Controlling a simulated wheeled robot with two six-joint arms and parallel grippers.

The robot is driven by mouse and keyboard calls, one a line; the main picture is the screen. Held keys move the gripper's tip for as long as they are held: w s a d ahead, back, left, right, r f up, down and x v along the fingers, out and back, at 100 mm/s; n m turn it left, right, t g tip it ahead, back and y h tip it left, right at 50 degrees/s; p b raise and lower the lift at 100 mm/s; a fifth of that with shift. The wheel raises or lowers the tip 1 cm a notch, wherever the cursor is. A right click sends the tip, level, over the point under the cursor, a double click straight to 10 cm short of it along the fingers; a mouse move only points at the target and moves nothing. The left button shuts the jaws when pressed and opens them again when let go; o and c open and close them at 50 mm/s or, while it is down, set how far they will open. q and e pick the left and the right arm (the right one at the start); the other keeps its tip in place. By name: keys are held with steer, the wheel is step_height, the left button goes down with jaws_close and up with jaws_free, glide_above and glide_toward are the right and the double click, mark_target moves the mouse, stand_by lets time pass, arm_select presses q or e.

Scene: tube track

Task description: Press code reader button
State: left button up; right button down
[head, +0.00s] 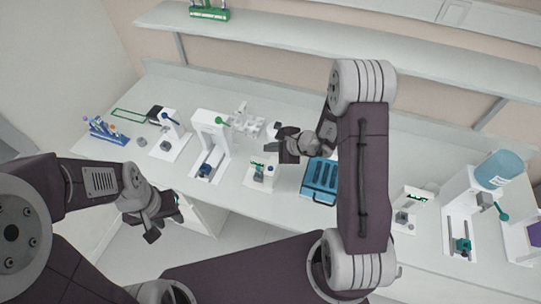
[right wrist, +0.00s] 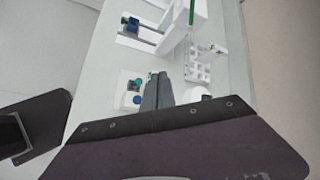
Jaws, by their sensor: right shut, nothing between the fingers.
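A small white station (head: 257,181) with a grey block and a blue button (head: 269,170) stands on the bench below my right gripper (head: 276,148); I take it to be the code reader. In the right wrist view, a white station with a blue round button (right wrist: 137,99) and a teal one beside it shows just left of the shut fingertips (right wrist: 158,76). The right gripper is shut and empty, above and apart from the station. My left gripper (head: 165,228) is open and empty in front of the bench edge at left.
A blue slotted rack (head: 319,181) stands right of the station. A taller white machine (head: 211,140) stands to its left, with a white holder (head: 246,118) behind. More white machines stand farther left and right. A shelf (head: 290,38) runs above the bench.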

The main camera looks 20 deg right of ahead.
mark_target(273, 170)
arm_select(q)
steer(key=shift+s+r, duration=0.1)
steer(key=shift+r, duration=0.65)
arm_select(e)
steer(key=shift+s+d+r, duration=0.15)
steer(key=shift+s+d, duration=0.25)
steer(key=shift+d, duration=0.05)
arm_select(q)
steer(key=shift+a, duration=0.1)
arm_select(e)
steer(key=shift+a, duration=0.1)
arm_select(q)
steer(key=shift+f, duration=0.1)
